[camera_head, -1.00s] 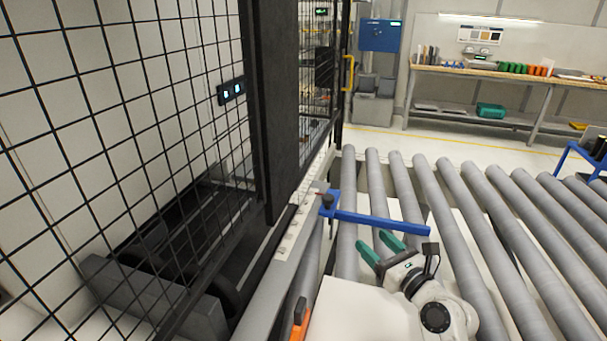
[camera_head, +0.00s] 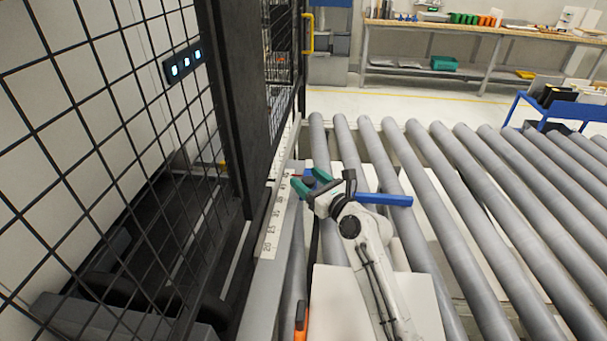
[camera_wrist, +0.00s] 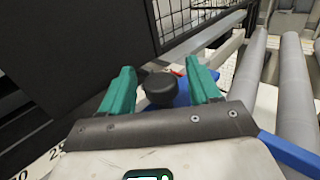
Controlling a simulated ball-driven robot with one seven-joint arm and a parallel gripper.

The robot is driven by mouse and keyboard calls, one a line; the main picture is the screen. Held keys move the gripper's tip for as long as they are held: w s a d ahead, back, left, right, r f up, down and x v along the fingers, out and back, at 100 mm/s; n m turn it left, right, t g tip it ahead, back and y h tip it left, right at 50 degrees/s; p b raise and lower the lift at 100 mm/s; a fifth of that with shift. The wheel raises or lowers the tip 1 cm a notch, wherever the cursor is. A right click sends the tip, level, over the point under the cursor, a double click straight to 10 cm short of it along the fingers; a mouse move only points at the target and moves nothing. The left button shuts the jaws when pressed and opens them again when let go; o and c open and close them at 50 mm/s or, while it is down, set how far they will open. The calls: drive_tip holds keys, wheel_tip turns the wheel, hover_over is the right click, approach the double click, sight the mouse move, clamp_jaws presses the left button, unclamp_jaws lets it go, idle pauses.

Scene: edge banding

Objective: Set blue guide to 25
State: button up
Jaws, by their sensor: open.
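The blue guide (camera_head: 385,199) is a bar reaching right across the rollers from a clamp at the scale rail. Its middle is partly hidden behind my gripper in the head view. A black round knob (camera_wrist: 161,88) tops its blue clamp block (camera_wrist: 183,97). My gripper (camera_head: 311,184) is open, its green fingers at the clamp. In the wrist view the fingers (camera_wrist: 160,90) stand on either side of the knob, apart from it as far as I can tell. The white scale (camera_head: 272,222) shows 20 and 25 nearer me; the number at the clamp is hidden.
A black mesh fence (camera_head: 100,130) and dark post (camera_head: 225,110) stand close left of the rail. Grey rollers (camera_head: 440,170) spread to the right. An orange part (camera_head: 301,322) sits on the near rail. A blue cart (camera_head: 560,108) and workbench (camera_head: 480,33) are farther back.

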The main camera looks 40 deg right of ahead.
drive_tip(key=shift+w+d, duration=0.15)
drive_tip(key=shift+w, duration=0.9)
drive_tip(key=shift+c, duration=0.4)
clamp_jaws()
